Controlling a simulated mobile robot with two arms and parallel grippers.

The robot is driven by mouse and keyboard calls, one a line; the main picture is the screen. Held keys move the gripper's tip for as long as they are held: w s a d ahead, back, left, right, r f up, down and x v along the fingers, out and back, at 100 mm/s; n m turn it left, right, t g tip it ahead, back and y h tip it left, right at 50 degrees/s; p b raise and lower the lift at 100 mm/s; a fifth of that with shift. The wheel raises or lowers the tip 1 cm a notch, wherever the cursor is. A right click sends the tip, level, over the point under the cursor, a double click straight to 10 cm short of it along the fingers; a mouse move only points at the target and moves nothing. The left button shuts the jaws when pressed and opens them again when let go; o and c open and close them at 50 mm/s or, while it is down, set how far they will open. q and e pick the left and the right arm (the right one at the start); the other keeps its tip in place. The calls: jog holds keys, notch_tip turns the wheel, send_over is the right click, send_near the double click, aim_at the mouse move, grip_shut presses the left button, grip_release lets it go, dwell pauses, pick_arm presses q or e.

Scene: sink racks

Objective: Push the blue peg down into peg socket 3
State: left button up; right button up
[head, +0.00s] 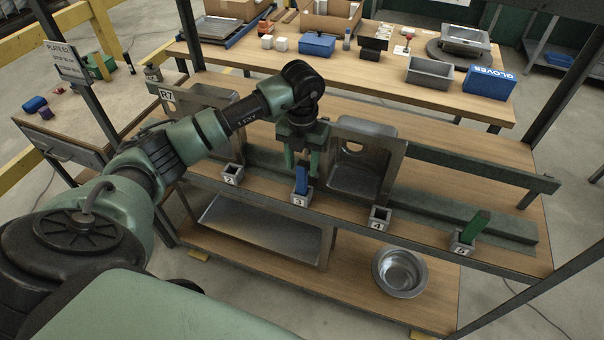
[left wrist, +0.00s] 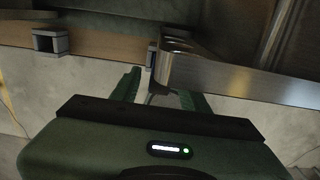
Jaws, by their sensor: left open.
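The blue peg (head: 301,181) stands upright in peg socket 3 (head: 299,201), with much of its length showing above the rim. My left gripper (head: 302,165) points down at the peg's top, fingers apart, one to each side of it in the head view. I cannot tell whether they are around the peg or behind it, or whether they touch it. In the left wrist view the two green fingers (left wrist: 160,98) are spread with nothing seen held. A socket (left wrist: 152,56) there is partly hidden by a metal edge. My right gripper is not in view.
Empty sockets 2 (head: 231,175) and 4 (head: 379,218) flank socket 3. A green peg (head: 477,226) leans in the socket farther right. A metal sink (head: 358,170) stands close right of my gripper. A green rail (head: 480,165) runs behind. A steel bowl (head: 400,271) sits on the lower shelf.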

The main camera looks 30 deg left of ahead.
pick_arm(q)
notch_tip(320, 180, up, 8)
jog(key=shift+f+b, duration=0.25)
jog(key=shift+b, duration=0.7)
jog(key=shift+r, duration=0.4)
jog(key=shift+d, duration=0.1)
